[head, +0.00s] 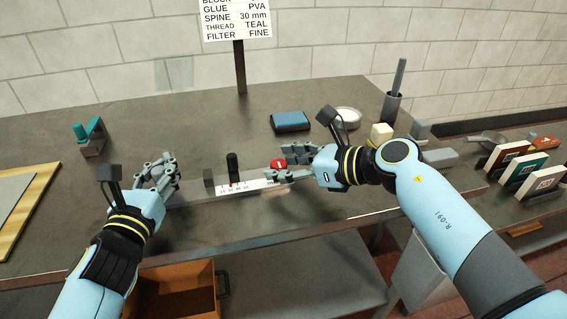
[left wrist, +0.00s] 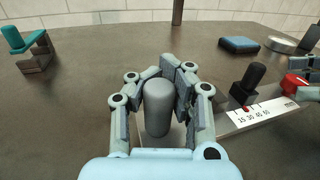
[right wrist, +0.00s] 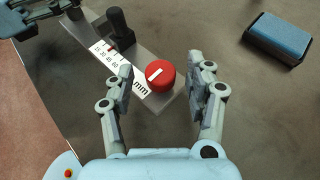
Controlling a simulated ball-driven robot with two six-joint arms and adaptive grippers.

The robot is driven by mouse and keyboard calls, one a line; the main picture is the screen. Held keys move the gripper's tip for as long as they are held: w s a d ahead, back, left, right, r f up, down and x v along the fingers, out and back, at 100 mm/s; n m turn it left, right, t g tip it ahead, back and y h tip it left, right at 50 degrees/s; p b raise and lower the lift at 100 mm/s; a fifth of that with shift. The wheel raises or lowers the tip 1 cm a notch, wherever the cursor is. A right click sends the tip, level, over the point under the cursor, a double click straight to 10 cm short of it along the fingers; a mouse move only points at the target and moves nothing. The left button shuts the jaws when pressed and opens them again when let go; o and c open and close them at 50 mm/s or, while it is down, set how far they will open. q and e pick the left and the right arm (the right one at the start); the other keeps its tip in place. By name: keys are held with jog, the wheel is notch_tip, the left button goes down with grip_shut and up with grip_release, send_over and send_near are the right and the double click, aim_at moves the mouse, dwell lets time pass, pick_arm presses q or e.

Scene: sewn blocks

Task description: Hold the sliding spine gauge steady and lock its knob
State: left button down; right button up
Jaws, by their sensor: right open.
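The spine gauge is a grey bar with a white scale strip (head: 247,187), lying along the table's front. A black upright slider post (head: 232,165) stands behind the strip, with a red mark near its low numbers. A red round knob (right wrist: 160,76) with a white line tops the bar's right end. My left gripper (left wrist: 160,90) has its fingers closed around a grey rounded post (left wrist: 158,108) at the bar's left end. My right gripper (right wrist: 160,62) is open, its fingers on either side of the knob, with visible gaps.
A blue block (head: 290,121) and a pale round dish (head: 346,117) lie behind the gauge. A teal-and-grey stand (head: 90,135) is at left. A grey cup (head: 391,106) holds a rod at back right. An open wooden drawer (head: 175,295) sits below the table edge.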

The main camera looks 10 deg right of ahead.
jog(key=shift+w+a+f, duration=0.15)
jog(key=shift+a, duration=0.05)
grip_shut()
jog(key=shift+a+m+t+h, duration=0.2)
jog(key=shift+m+t+h, duration=0.6)
jog(key=shift+m+h, duration=0.4)
jog(key=shift+m+t+h, duration=0.6)
jog(key=shift+m+h, duration=0.4)
grip_release()
